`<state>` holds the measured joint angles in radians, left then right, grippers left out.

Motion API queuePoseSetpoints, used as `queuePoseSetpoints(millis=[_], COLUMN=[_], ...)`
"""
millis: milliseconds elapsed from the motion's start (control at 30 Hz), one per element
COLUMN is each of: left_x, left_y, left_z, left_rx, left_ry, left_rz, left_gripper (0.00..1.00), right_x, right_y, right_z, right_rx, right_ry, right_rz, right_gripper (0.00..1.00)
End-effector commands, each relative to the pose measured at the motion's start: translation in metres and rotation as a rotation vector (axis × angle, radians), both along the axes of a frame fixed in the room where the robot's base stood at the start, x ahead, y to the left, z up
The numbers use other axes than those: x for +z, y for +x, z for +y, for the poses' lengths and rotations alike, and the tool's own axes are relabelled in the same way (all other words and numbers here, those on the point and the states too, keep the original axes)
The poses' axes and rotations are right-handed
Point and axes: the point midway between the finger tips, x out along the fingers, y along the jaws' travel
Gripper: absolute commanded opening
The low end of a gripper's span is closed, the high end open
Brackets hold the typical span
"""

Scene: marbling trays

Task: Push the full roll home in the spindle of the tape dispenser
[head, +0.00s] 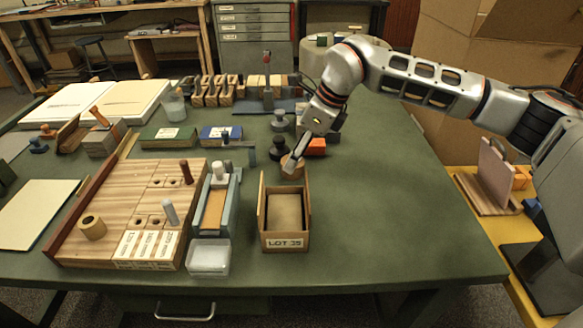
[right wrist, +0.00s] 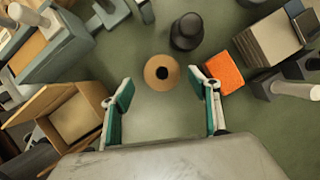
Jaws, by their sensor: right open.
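A tan ring-shaped roll with a dark centre (right wrist: 161,72) lies flat on the green table in the right wrist view; it also shows in the head view (head: 291,167), partly behind my gripper. My right gripper (right wrist: 161,82) is open above it, one green-padded finger on each side, with gaps to both. In the head view this gripper (head: 296,155) reaches down at the table's middle. My left gripper is out of view.
An orange block (right wrist: 223,72) and a dark knobbed weight (right wrist: 186,31) stand close to the roll. The open wooden LOT 35 box (head: 284,243) is just in front. A blue-grey fixture (head: 233,200) stands left of the box. The table's right side is clear.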

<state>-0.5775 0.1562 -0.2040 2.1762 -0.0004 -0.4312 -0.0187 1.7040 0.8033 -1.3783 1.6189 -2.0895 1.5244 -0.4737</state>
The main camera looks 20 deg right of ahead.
Motion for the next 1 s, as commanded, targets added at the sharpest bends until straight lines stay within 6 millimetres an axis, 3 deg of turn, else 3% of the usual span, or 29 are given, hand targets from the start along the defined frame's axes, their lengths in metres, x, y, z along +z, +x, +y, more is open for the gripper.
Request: queuePoseSetpoints(millis=[100, 233, 533, 700, 1000], left_x=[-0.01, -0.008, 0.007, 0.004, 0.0], left_y=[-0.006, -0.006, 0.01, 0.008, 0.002], left_z=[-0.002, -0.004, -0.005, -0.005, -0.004], left_rx=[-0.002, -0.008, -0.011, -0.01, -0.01], left_ry=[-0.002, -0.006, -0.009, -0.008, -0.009], left_rz=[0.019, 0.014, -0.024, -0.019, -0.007], left_gripper=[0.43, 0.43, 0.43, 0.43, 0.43], right_x=[-0.022, -0.039, -0.04, -0.041, -0.041], right_y=[0.007, 0.012, 0.015, 0.015, 0.015], right_z=[0.003, 0.008, 0.01, 0.01, 0.01], right_rx=[0.0, 0.0, 0.0, 0.0, 0.0], right_ry=[0.0, -0.001, 0.0, -0.001, 0.0], right_rz=[0.009, 0.008, 0.0, 0.001, 0.001], right_gripper=[0.61, 0.61, 0.61, 0.18, 0.18])
